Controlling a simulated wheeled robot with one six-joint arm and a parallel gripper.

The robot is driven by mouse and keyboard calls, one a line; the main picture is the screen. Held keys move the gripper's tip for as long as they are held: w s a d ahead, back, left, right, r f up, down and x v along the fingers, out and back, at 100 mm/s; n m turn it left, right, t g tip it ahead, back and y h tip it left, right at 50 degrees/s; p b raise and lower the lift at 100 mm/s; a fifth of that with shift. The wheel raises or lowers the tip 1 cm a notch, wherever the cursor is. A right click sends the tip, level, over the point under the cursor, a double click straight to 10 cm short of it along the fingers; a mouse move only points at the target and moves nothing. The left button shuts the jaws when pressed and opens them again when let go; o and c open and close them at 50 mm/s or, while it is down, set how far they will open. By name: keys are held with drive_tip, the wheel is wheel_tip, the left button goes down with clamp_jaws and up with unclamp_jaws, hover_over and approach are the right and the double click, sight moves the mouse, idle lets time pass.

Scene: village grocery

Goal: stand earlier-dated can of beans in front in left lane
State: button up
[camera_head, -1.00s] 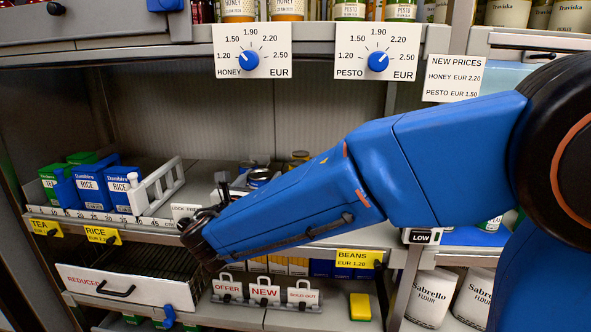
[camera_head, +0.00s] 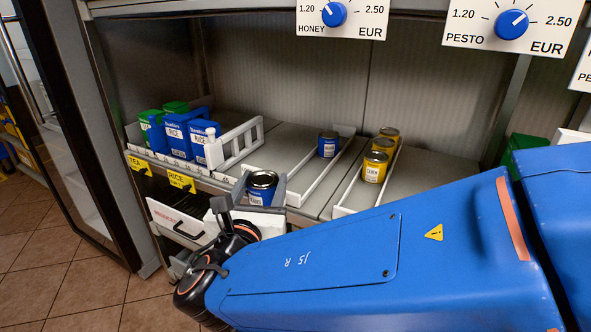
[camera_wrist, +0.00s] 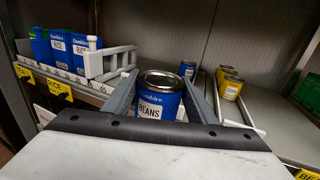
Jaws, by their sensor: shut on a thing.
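A blue can labelled BEANS (camera_wrist: 160,97) stands upright between the two fingers of my gripper (camera_wrist: 160,88), which is shut on it. In the head view the held can (camera_head: 262,187) is at the front edge of the shelf, and my gripper (camera_head: 258,192) reaches it from the front. I cannot tell whether the can's base touches the shelf. A second blue can (camera_head: 328,145) stands farther back in the left lane (camera_head: 283,160); it also shows behind the held can in the wrist view (camera_wrist: 187,69). No date is legible on either can.
A white rail rack (camera_head: 240,143) and blue rice boxes (camera_head: 183,132) stand left of the lane. A low white divider (camera_head: 322,172) bounds it on the right. Yellow cans (camera_head: 375,166) stand in the right lane.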

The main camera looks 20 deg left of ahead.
drive_tip(key=shift+s+a+n+y, duration=0.3)
drive_tip(key=shift+s+y, duration=0.2)
drive_tip(key=shift+s, duration=0.25)
drive_tip(key=shift+w+d+f, duration=0.4)
drive_tip(key=shift+w+f, duration=0.3)
drive_tip(key=shift+w, duration=3.5)
drive_tip(key=shift+w+d+f, duration=0.35)
drive_tip(key=shift+w+f, duration=0.3)
drive_tip(key=shift+w, duration=3.6)
drive_tip(key=shift+w+d+f, duration=0.4)
drive_tip(key=shift+w+f, duration=0.3)
drive_tip(key=shift+w, duration=3.5)
drive_tip(key=shift+f, duration=0.2)
